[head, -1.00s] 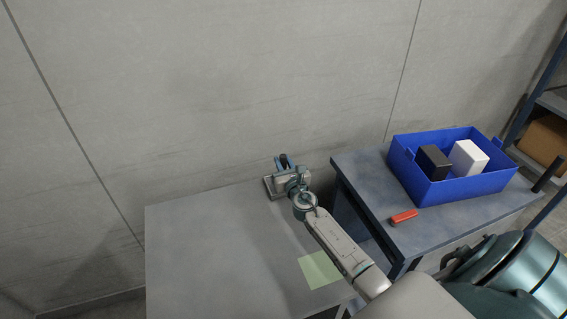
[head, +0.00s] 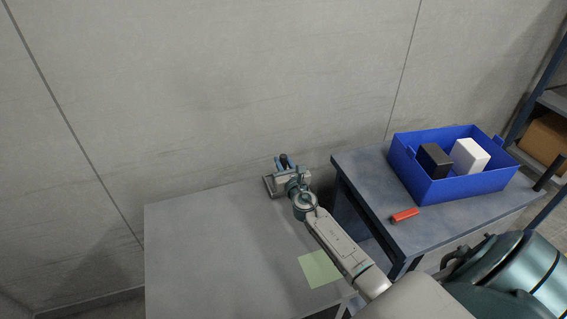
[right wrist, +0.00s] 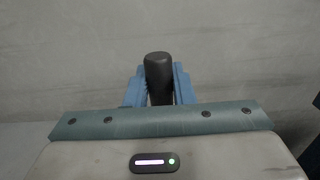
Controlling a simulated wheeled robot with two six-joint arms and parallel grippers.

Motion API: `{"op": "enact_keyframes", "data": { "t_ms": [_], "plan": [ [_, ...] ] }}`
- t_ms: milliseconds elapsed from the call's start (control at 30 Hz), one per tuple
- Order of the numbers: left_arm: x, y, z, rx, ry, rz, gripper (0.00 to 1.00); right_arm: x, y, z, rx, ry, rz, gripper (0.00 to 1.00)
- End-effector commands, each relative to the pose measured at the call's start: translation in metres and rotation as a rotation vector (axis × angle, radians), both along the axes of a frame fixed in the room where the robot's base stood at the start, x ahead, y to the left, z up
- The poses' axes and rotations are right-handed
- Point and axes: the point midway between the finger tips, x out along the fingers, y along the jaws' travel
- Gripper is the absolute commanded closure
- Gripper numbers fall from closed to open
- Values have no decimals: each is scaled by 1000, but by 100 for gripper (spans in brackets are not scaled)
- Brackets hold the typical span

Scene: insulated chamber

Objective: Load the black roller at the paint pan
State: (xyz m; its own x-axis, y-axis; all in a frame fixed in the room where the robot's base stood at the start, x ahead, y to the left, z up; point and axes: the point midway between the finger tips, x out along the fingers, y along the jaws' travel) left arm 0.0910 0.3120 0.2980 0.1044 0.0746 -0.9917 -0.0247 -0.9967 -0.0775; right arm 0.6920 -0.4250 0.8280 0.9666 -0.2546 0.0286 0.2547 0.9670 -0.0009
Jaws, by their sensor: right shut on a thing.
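My right gripper (head: 284,163) is at the back right of the grey table, close to the wall. In the right wrist view its blue fingers (right wrist: 158,88) are shut on a black rounded cylinder (right wrist: 159,70), which I take for the black roller's handle. The rest of the roller is hidden by the gripper body. A small grey edge (head: 268,187) shows beside the gripper on the table; it may be the paint pan, but my gripper and wrist cover most of it. I cannot tell whether the roller touches it. My left gripper is not in view.
A darker side table (head: 370,182) on the right bears a blue crate (head: 455,188) with a black box (head: 434,161) and a white box (head: 470,156). A red object (head: 404,216) lies before the crate. A pale green square (head: 319,269) lies on the grey table, whose left part is clear.

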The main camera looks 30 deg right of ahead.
Motion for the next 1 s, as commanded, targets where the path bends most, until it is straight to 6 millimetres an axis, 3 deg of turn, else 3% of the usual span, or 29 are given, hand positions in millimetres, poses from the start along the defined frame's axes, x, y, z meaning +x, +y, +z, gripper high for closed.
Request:
{"op": "enact_keyframes", "data": {
  "t_ms": [1000],
  "plan": [
    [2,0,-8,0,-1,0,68,0,0,-8,0,-1,0,100]
  ]
}}
